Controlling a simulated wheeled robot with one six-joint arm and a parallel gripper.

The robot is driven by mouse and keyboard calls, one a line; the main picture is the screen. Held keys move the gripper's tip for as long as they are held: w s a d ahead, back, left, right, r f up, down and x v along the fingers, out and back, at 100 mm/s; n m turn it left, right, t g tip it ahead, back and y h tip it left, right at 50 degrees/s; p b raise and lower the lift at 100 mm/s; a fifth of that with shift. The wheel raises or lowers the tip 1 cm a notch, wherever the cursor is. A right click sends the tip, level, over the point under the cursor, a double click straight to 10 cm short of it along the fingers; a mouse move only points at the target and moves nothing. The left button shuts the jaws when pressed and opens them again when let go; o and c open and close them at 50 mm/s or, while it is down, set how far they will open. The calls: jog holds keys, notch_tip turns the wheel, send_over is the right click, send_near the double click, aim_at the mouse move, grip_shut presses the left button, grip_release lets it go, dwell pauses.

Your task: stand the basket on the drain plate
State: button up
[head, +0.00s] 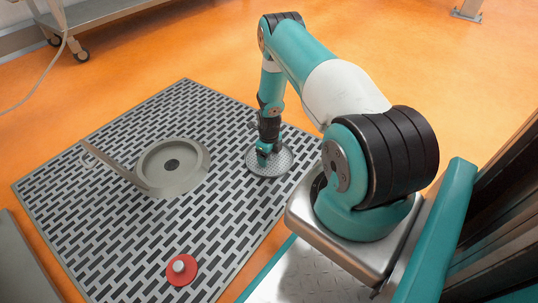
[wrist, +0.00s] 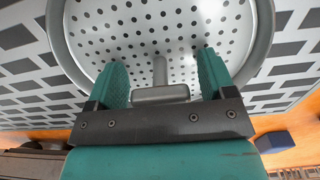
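The basket (head: 282,163) is a round, shallow metal dish with many small holes and a raised rim. It lies low over the right side of the grey slotted plate (head: 135,130), which I take as the drain plate. I cannot tell whether it touches the plate. My gripper (head: 264,150) points down into the basket. In the wrist view, the basket (wrist: 160,30) has a central post with a grey crossbar (wrist: 160,95). My gripper's teal fingers (wrist: 163,78) stand apart on either side, with a gap visible at the right. The basket's underside is hidden.
A round grey dish (head: 190,180) with a dark centre and a long flat bar sits on the plate at left. A red disc with a white knob (head: 180,267) lies near the front. Orange floor (head: 190,45) surrounds the plate. A wheeled metal table (head: 95,14) stands at top left.

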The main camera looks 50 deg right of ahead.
notch_tip(320, 180, up, 12)
jog(key=p, duration=0.8)
jog(key=shift+r, duration=0.25)
jog(key=w+a+r+n+t+y, duration=0.1)
jog(key=w+a+r+n, duration=0.2)
jog(key=a+r+n, duration=0.55)
jog(key=w+a+r+n, duration=0.4)
jog(key=a+r, duration=0.2)
jog(key=r, duration=0.6)
jog(key=s+a+r+n+y, duration=0.1)
jog(key=s+a+r+n, duration=0.3)
jog(key=a+r+n, duration=0.5)
jog(key=s+a+r+n, duration=0.5)
jog(key=s+n, duration=0.2)
jog(key=s+a+r+n+y, duration=0.1)
jog(key=s+a+r+n, duration=0.4)
jog(key=s, duration=0.3)
jog(key=s+a+r+n+g+y, duration=0.1)
jog(key=s+a+r+n, duration=0.3)
jog(key=s+n, duration=0.4)
jog(key=shift+s+a+r+n, duration=0.15)
jog(key=shift+a+r+n, duration=0.25)
jog(key=shift+a, duration=0.2)
